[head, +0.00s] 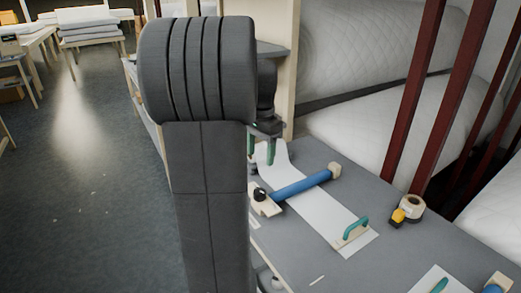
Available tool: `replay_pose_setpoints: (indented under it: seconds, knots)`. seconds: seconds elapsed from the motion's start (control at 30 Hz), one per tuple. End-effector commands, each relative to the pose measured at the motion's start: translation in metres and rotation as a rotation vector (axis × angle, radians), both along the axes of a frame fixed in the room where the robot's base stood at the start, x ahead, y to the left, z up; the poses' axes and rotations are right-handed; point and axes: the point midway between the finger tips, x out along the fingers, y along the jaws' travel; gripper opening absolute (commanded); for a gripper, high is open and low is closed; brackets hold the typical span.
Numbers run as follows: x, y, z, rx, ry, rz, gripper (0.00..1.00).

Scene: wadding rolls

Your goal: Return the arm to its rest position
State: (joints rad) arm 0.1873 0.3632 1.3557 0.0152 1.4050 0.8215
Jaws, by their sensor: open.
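My arm rises in the middle of the head view and hides part of the bench behind it. My gripper (261,149) shows just right of the arm, pointing down, with green fingers. Its jaws are open and I see nothing held between them. It is over or near the far end of a white strip (318,208) on the grey bench (370,190); the height between them is hard to judge.
A blue roller (302,186) crosses the strip. A teal handle (356,228) is at its near end. A tape roll (411,207) with a yellow part lies to the right. Dark red posts (415,90) and large white wadding rolls (370,50) stand behind. Open floor (80,190) is at left.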

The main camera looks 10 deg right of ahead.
Motion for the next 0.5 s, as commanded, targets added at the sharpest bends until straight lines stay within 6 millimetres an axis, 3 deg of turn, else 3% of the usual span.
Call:
replay_pose_setpoints:
  seconds: [0.5]
  knots:
    - [-0.0002, 0.0000, 0.0018, 0.000, 0.001, 0.000, 0.57]
